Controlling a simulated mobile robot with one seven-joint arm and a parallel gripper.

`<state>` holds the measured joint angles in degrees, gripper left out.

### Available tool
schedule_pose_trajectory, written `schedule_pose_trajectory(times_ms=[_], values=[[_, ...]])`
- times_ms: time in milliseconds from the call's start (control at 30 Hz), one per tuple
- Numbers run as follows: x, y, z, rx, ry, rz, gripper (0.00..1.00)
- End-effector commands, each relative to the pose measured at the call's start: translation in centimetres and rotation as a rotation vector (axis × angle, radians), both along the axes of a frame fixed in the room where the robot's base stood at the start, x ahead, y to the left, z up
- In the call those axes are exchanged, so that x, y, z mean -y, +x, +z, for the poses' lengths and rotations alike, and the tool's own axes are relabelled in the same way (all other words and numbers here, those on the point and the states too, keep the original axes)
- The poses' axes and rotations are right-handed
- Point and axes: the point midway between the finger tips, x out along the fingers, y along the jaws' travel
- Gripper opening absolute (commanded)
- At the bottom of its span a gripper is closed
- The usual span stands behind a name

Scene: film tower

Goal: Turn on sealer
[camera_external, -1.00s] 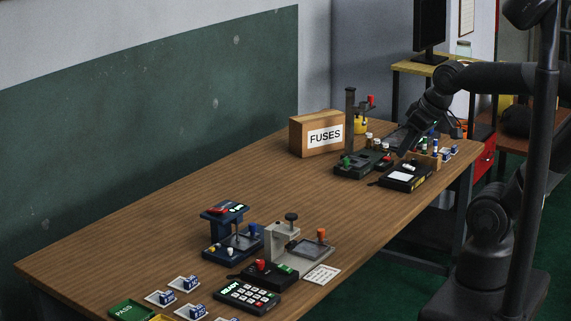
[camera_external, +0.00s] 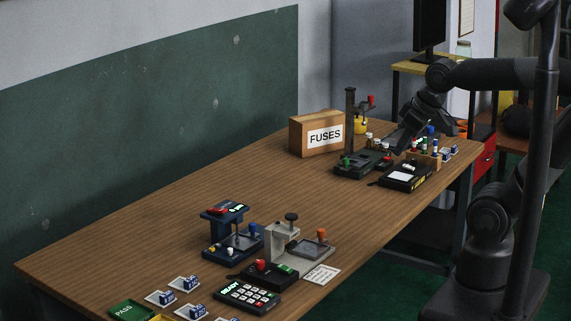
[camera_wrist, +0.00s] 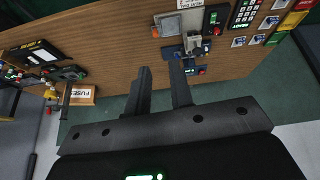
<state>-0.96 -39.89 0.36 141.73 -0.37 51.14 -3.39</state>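No device in view carries a label I can read as sealer, so I cannot tell which one it is. A dark green press (camera_external: 352,166) with a tall post and a red-ended lever stands at the table's far end. A flat black unit (camera_external: 404,178) with a pale panel is just in front of it. Both also show at the left of the wrist view, the press (camera_wrist: 68,74) and the black unit (camera_wrist: 36,55).
A FUSES box (camera_external: 316,134) stands beside the press. A wooden holder with coloured parts (camera_external: 428,158) is right of it. A blue device (camera_external: 232,236), a grey clamp (camera_external: 290,242), a black box with red knob (camera_external: 263,271) and a keypad (camera_external: 245,295) are nearer. The mid-table is clear.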

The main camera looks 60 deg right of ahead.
Motion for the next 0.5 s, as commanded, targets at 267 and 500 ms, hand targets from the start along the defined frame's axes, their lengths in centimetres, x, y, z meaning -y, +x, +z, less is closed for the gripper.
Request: schedule_pose_trajectory(times_ms=[267, 500], values=[[-2.3, 4.9, -0.7, -0.071, -0.120, 0.262, 0.00], [-4.9, 9.3, -2.3, -0.127, -0.217, 0.512, 0.00]])
